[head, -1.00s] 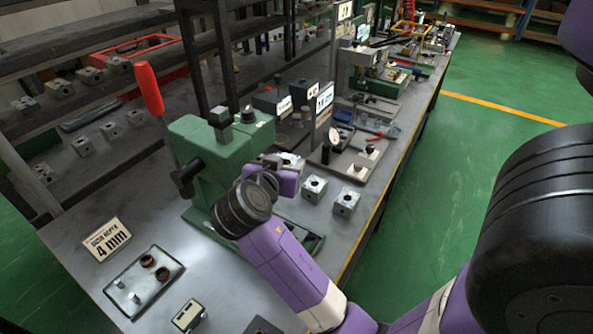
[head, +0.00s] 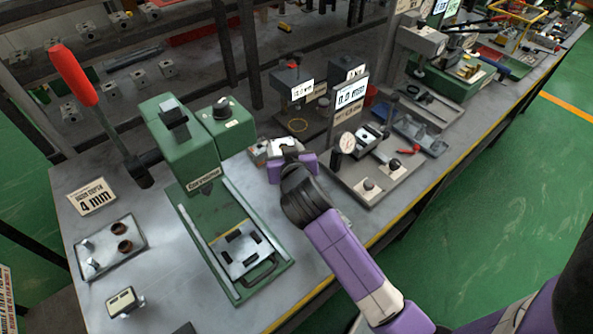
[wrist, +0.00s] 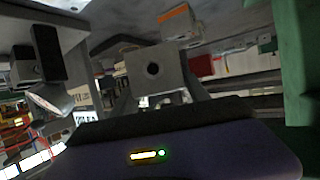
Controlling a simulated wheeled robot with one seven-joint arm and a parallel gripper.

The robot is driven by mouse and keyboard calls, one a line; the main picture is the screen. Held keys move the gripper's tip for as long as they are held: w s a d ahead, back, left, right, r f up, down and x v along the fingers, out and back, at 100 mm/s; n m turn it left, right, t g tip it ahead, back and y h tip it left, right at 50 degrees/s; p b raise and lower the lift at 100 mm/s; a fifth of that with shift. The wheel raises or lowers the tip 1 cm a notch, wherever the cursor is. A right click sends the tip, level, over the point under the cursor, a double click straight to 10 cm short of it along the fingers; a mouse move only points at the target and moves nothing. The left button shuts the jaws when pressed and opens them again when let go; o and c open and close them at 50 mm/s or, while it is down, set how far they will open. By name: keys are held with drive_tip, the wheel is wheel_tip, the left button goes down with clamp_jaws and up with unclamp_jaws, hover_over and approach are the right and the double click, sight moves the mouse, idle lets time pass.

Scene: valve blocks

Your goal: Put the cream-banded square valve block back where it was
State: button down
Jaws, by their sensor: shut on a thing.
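My gripper (head: 291,160) is in the middle of the head view, just right of the green press, over the bench. It is shut on a grey square valve block (wrist: 153,72) with a dark round hole, seen in the wrist view. In the head view the fingers and wrist hide most of this block, and I cannot make out a cream band on it. I cannot tell whether it touches the bench. Another small grey block (head: 340,216) shows partly behind my arm.
The green press (head: 190,150) with a red lever (head: 73,75) stands left of my gripper. A dial gauge stand (head: 347,143) is close on the right. A tray (head: 110,262), a 4 mm sign (head: 92,197) and a small cream-faced box (head: 124,302) lie at left.

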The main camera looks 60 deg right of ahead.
drive_tip(key=shift+w+r+n+y, duration=0.3)
drive_tip(key=shift+w+r, duration=0.2)
drive_tip(key=shift+w+a+f, duration=0.1)
drive_tip(key=shift+f, duration=0.05)
drive_tip(key=shift+t, duration=0.3)
wheel_tip(320, 180, down, 9)
drive_tip(key=shift+f, duration=0.2)
drive_tip(key=shift+f+b, duration=0.2)
drive_tip(key=shift+b, duration=0.1)
drive_tip(key=c, duration=0.6)
unclamp_jaws()
